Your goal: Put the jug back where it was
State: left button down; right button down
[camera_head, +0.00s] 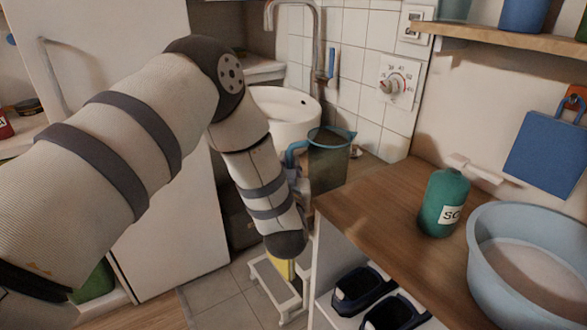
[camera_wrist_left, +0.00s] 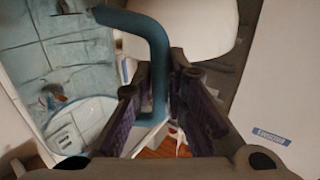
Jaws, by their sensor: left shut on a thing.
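The jug (camera_head: 330,163) is see-through and grey-green with a blue rim and a blue handle. It is upright in the head view, between the white basin and the far left corner of the wooden worktop. My left gripper (camera_head: 298,183) is beside it, partly hidden by my forearm, and is shut on the handle. In the left wrist view the blue handle (camera_wrist_left: 157,50) passes between the fingers of my left gripper (camera_wrist_left: 160,100). Whether the jug's bottom touches anything is hidden behind the worktop edge. My right gripper is out of view.
The wooden worktop (camera_head: 385,200) holds a green bottle (camera_head: 443,202) and a blue-grey tub (camera_head: 535,262); its far left part is clear. The white basin (camera_head: 285,112) and tap (camera_head: 318,40) are behind the jug. A white step stool (camera_head: 270,281) stands on the floor below.

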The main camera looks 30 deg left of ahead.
pick_arm(q)
jog(key=shift+f, duration=0.1)
jog(key=shift+f, duration=0.2)
jog(key=c, duration=1.6)
grip_release()
jog(key=shift+r, duration=0.1)
